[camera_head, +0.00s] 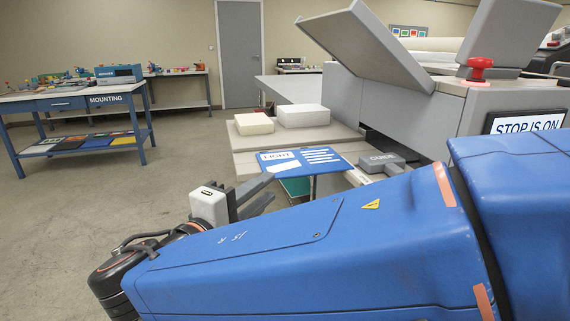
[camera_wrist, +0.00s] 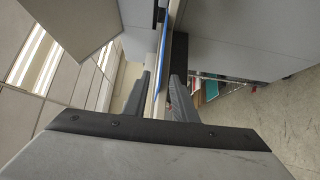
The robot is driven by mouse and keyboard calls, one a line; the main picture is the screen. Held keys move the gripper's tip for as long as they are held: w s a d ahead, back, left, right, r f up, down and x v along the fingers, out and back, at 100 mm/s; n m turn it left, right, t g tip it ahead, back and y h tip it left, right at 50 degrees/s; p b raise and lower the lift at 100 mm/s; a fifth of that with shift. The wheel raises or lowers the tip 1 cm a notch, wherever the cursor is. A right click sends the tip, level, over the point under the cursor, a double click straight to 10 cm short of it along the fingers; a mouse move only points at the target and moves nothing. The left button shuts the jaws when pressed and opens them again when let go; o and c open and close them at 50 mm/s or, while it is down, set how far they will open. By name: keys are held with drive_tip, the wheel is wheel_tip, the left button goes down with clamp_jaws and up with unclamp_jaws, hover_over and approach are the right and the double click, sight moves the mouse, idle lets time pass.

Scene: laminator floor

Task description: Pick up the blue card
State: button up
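The blue card (camera_head: 312,166) carries a white label reading LIGHT and white lines. It lies near the front of the grey feed table, beside the grey GUIDE block (camera_head: 381,160). In the wrist view the card shows edge-on as a thin blue strip (camera_wrist: 163,42) running down toward the gap between my fingers. My gripper (camera_head: 270,190) is open at the card's near left edge, with its fingers apart. In the wrist view the gripper (camera_wrist: 160,92) has a finger on each side of the strip's line. I cannot tell whether either finger touches the card.
Two pale blocks (camera_head: 254,124) (camera_head: 303,115) stand behind the card on the table. The grey machine with a red stop button (camera_head: 479,69) and a STOP IS ON sign (camera_head: 527,123) rises at right. A blue MOUNTING bench (camera_head: 70,101) stands far left; the floor between is clear.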

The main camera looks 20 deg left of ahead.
sight(278, 178)
drive_tip(key=shift+x, duration=2.75)
drive_tip(key=shift+a+f, duration=0.1)
drive_tip(key=shift+a, duration=0.05)
clamp_jaws()
